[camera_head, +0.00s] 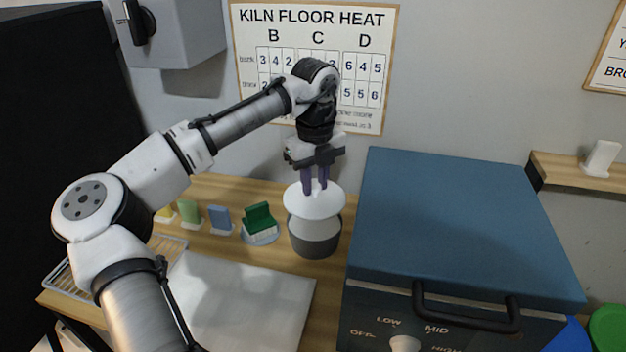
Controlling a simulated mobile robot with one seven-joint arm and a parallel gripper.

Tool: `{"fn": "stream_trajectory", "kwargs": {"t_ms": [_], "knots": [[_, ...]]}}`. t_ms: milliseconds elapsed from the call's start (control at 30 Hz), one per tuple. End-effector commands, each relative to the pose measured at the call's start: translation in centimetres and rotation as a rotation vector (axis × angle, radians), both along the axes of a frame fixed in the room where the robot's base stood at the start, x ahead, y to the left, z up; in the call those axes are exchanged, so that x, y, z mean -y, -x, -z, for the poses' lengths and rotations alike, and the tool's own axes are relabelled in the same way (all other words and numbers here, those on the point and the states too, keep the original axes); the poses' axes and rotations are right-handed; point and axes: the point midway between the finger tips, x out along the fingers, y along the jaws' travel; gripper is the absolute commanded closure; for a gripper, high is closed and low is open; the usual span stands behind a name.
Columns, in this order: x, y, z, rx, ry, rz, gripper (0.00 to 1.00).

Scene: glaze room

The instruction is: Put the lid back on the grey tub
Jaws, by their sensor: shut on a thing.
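The grey tub (316,246) stands on the wooden bench, left of the blue kiln. Its pale inside or contents show below the lid. The white round lid (330,207) is above the tub, slightly tilted, with a gap between it and the tub's rim at the front. My gripper (315,192) points straight down over the tub, shut on the lid at its middle. The fingertips hide the part of the lid that they hold. I cannot tell whether the lid's back edge touches the tub.
The blue kiln (460,220) with a black handle stands close on the right. A white board (245,305) lies in front. A chart (290,25) hangs behind.

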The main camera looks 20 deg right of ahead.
Motion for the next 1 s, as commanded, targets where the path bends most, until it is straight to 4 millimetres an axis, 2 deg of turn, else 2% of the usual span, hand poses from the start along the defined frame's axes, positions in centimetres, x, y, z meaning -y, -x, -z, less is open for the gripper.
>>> {"fn": "stream_trajectory", "kwargs": {"t_ms": [100,533,1000], "knots": [[0.0,0.0,1.4,0.000,0.000,-0.001,0.98],[0.0,0.0,4.7,-0.003,0.002,0.001,0.98],[0.0,0.0,5.3,-0.001,0.000,-0.001,0.98]]}}
